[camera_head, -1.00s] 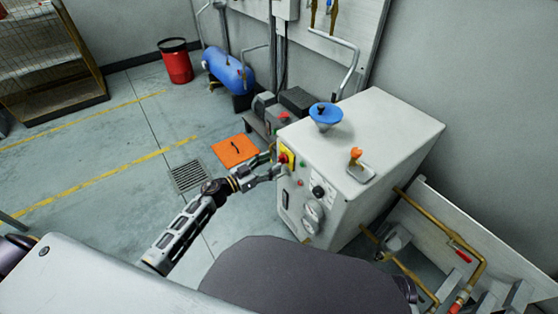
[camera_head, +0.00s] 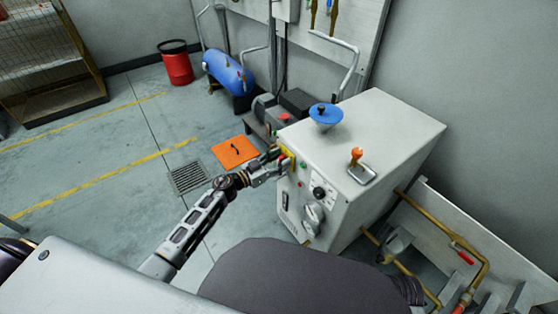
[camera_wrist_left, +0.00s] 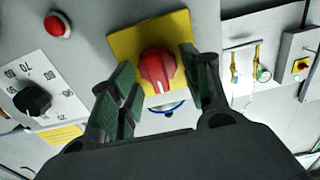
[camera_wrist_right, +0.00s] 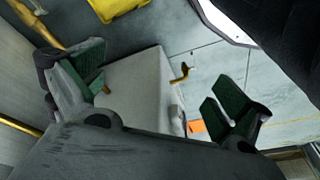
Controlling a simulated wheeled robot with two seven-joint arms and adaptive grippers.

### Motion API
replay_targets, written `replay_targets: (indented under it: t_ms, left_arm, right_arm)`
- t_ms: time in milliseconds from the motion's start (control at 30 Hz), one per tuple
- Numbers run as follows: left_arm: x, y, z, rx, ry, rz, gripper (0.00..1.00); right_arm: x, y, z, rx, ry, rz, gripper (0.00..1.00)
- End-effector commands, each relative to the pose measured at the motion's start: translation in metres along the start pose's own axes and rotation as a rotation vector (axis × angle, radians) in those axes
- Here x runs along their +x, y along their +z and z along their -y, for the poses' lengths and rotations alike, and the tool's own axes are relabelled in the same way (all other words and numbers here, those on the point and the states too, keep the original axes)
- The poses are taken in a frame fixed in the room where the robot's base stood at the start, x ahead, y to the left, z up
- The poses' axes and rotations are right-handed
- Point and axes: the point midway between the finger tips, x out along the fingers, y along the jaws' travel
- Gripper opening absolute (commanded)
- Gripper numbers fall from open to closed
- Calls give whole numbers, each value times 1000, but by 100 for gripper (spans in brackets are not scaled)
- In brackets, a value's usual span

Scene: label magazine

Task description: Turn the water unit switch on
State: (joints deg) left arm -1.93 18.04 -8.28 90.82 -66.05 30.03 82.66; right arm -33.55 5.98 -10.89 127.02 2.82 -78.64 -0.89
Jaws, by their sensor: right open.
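The water unit (camera_head: 385,125) is a white cabinet at the right centre of the head view. Its switch, a red rotary knob (camera_wrist_left: 157,70) on a yellow plate (camera_wrist_left: 122,48), shows in the left wrist view. My left gripper (camera_wrist_left: 158,80) is open, with one finger on each side of the knob; I cannot tell if they touch it. In the head view my left gripper (camera_head: 273,163) is at the yellow plate (camera_head: 289,158) and hides the knob. My right gripper (camera_wrist_right: 160,95) is open and empty in the right wrist view, outside the head view.
A black dial (camera_wrist_left: 33,100) and a red button (camera_wrist_left: 58,25) sit beside the switch plate. A blue funnel-shaped part (camera_head: 326,115) and an orange-handled part (camera_head: 357,157) stand on the cabinet. Brass pipes (camera_head: 465,262) run at the right.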

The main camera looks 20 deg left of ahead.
Motion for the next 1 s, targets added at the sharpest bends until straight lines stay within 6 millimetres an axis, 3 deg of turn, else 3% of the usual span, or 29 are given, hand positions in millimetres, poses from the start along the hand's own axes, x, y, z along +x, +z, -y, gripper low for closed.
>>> replay_targets:
  t_ms: [33, 233, 667, 1000]
  left_arm:
    - [0, 0, 0, 0, 0, 0, 37]
    - [0, 0, 0, 0, 0, 0, 13]
    - [0, 0, 0, 40, 0, 0, 13]
    - [0, -1, -2, 174, -1, 0, 13]
  right_arm:
    - [1, 1, 0, 0, 0, 2, 100]
    - [3, 3, 0, 0, 0, 9, 100]
    - [3, 4, 0, 0, 1, 12, 100]
    - [12, 11, -3, 1, 7, 38, 100]
